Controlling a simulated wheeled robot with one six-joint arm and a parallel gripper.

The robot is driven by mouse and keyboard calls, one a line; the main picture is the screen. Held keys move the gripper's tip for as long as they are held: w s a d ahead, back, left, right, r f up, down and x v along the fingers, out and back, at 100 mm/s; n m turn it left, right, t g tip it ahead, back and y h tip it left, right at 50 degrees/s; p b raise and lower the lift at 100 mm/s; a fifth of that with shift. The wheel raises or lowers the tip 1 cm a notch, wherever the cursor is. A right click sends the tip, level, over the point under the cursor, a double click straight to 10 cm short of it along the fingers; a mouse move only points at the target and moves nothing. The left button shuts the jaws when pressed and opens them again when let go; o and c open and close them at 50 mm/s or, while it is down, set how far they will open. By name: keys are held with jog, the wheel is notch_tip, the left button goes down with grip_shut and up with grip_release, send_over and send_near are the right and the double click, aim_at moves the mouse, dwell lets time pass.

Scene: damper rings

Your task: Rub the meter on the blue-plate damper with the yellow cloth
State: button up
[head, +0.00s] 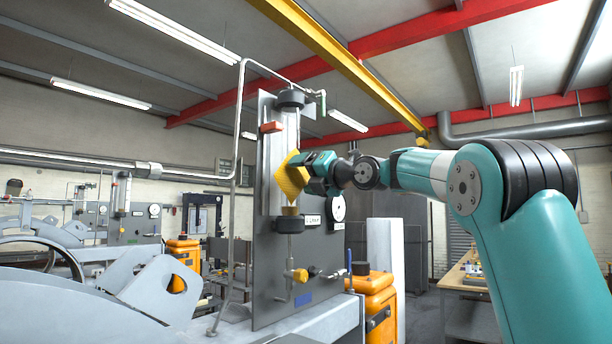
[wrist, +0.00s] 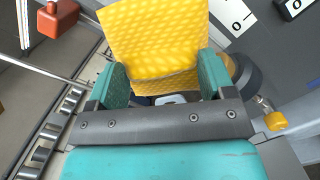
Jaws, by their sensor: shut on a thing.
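The near damper has a dark upright panel (head: 268,250) with a small blue plate (head: 303,299) low on it. A clear vertical tube meter (head: 291,128) with a black cap runs down the panel's face. My gripper (head: 306,174) is shut on the yellow cloth (head: 290,182), in front of the meter's lower part. In the wrist view the cloth (wrist: 155,40) stands up between the teal fingers of my gripper (wrist: 163,78). It hides most of what lies behind it, and I cannot tell whether it touches the tube.
A round white dial (head: 338,207) and a yellow knob (head: 300,275) sit on the same panel. A red block (head: 271,127) juts out beside the tube; it also shows in the wrist view (wrist: 55,20). A similar damper (head: 122,215) stands far left. A bench (head: 465,278) is at right.

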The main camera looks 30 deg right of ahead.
jog(key=d, duration=0.1)
jog(key=w+d, duration=0.1)
jog(key=d, duration=0.1)
jog(key=shift+w+d+f, duration=0.15)
jog(key=shift+w+d, duration=0.05)
jog(key=shift+d, duration=0.1)
